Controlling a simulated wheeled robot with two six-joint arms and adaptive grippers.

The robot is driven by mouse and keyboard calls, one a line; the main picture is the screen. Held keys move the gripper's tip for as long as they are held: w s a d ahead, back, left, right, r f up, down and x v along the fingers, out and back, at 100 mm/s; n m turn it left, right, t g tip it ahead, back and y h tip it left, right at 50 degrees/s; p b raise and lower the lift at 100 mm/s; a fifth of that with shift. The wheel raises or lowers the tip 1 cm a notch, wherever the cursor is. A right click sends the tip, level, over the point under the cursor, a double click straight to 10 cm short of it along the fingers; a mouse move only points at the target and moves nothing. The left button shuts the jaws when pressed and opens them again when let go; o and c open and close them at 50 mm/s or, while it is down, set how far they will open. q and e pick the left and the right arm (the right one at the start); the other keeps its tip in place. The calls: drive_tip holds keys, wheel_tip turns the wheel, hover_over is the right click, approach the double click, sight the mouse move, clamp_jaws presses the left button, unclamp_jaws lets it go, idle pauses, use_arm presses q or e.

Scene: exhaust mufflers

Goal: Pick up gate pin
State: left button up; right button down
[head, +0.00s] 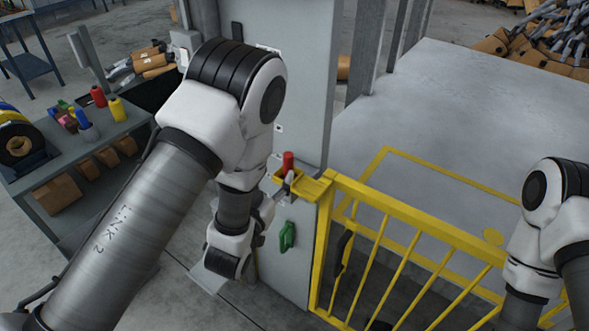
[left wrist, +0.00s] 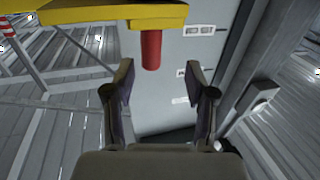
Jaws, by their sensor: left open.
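The gate pin is a red upright cylinder (head: 288,162) in a small yellow bracket (head: 313,189) on the grey post, at the gate's top corner. The left wrist view shows the red pin (left wrist: 151,50) against the yellow bracket (left wrist: 110,14), seemingly upside down. My left gripper (head: 284,187) is close to the pin in the head view, partly hidden by my own arm. In the left wrist view its two fingers (left wrist: 163,88) are apart with nothing between them, and the pin is just beyond their tips. My right gripper is out of view.
The yellow barred gate (head: 420,222) runs right from the grey post (head: 300,90). A green handle (head: 287,237) is on the post below the bracket. A dark workbench (head: 85,150) with bottles and boxes stands at the left. Grey floor lies behind the gate.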

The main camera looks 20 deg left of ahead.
sight(286, 166)
use_arm(q)
drive_tip(key=w+p, duration=0.1)
drive_tip(key=w, duration=0.1)
drive_tip(key=w+d, duration=0.1)
drive_tip(key=w, duration=0.1)
drive_tip(key=w+d+p, duration=0.1)
drive_tip(key=w, duration=0.1)
drive_tip(key=shift+w+d+p, duration=0.1)
drive_tip(key=shift+w+p, duration=0.05)
drive_tip(key=shift+p, duration=0.15)
drive_tip(key=shift+a+f, duration=0.1)
drive_tip(key=shift+a, duration=0.2)
drive_tip(key=shift+s+a, duration=0.15)
drive_tip(key=shift+s, duration=0.05)
drive_tip(key=shift+c, duration=0.7)
drive_tip(key=c, duration=0.5)
drive_tip(key=shift+w, duration=0.1)
clamp_jaws()
drive_tip(key=shift+d, duration=0.25)
drive_tip(key=shift+a, duration=0.1)
